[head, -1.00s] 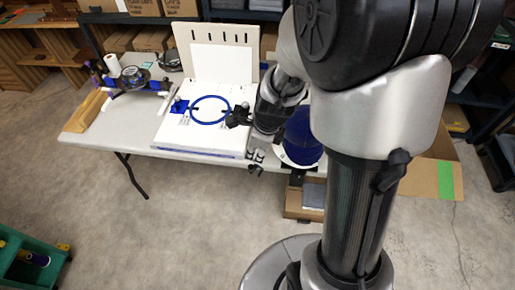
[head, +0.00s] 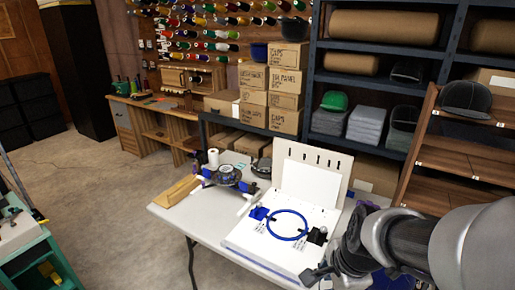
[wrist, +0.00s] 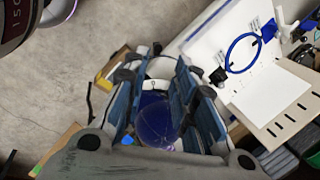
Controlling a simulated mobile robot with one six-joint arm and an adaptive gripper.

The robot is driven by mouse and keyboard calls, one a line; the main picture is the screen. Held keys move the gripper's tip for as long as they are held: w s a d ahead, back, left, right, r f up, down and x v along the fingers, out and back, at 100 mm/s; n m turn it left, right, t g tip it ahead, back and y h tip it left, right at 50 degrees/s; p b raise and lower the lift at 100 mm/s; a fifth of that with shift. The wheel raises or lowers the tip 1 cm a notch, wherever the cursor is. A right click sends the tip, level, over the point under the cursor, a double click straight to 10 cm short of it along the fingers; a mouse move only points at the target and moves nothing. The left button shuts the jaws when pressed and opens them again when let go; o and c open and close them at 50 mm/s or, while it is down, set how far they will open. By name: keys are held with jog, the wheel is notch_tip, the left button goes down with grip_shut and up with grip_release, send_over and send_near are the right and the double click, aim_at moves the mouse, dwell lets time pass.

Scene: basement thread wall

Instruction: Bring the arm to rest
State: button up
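My gripper (head: 322,272) shows at the bottom right of the head view, by the front right part of the white table (head: 178,214). In the wrist view my gripper (wrist: 158,80) has its fingers spread with a gap between them. A dark blue dome (wrist: 158,122) with a white ring shows through that gap. It appears to lie beyond the fingers, and I see no finger closed on it. My arm covers most of that spot in the head view. The blue hoop (head: 288,225) lies on the white board beside the gripper, apart from it.
A white upright panel (head: 312,182) stands at the board's back. A blue-and-black device (head: 228,176) and a wooden block (head: 177,191) sit on the table's left. Dark shelves (head: 395,88) and stacked boxes (head: 272,88) stand behind. Open floor (head: 95,185) lies left.

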jog(key=s+a+r+n, duration=0.1)
jog(key=s+r+n, duration=0.3)
jog(key=s+n, duration=0.3)
jog(key=s+r+n+t, duration=0.1)
jog(key=s+r+n, duration=0.4)
jog(key=n, duration=0.5)
jog(key=shift+s+a+r+h, duration=0.15)
jog(key=shift+s+a+h, duration=0.25)
jog(key=shift+s, duration=0.45)
